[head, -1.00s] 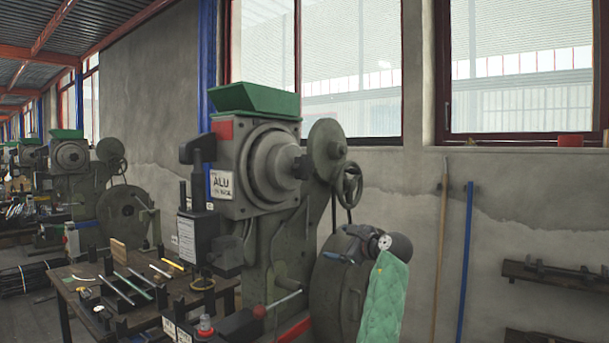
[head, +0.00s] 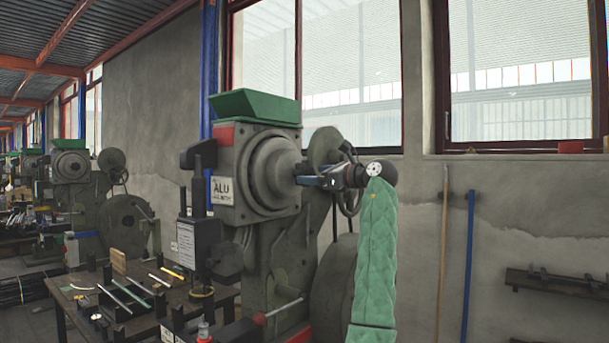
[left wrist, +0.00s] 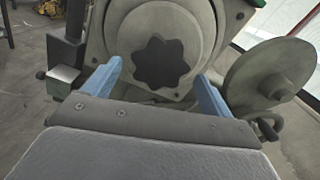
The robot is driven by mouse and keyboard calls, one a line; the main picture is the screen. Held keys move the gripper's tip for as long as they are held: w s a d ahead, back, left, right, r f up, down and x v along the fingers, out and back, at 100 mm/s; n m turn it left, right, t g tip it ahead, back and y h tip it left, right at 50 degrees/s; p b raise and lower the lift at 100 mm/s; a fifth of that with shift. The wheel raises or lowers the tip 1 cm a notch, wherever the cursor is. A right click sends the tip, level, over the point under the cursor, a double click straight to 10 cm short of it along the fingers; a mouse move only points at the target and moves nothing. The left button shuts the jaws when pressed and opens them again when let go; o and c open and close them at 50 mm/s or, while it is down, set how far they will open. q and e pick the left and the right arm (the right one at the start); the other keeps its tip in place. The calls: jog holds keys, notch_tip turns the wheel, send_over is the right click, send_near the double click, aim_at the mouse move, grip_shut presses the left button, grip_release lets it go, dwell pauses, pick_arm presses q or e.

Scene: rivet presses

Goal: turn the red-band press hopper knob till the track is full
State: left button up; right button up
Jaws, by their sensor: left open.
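The near press (head: 225,185) has a red patch at its upper corner, an ALU label and a green hopper (head: 255,105) on top. Its round hub (head: 270,175) faces right. In the left wrist view a black lobed knob (left wrist: 162,63) sits at the centre of the round housing (left wrist: 160,30). My left gripper (head: 308,180) is open in front of the hub, with blue fingers. In the left wrist view the knob shows between and beyond the open left gripper fingers (left wrist: 160,72); I cannot tell whether they touch it. The track's fill cannot be made out. My right gripper is out of view.
A disc (left wrist: 268,75) stands close to the right finger in the left wrist view. A table (head: 140,325) with rods and small parts is at the lower left. A second press (head: 70,185) stands behind. The wall side at right is open.

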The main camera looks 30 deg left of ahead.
aim_at(307, 174)
pick_arm(q)
jog(key=shift+w+a, duration=0.2)
jog(key=shift+a, duration=2)
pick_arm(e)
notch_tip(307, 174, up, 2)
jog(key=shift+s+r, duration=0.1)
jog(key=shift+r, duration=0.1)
pick_arm(q)
jog(key=c, duration=1)
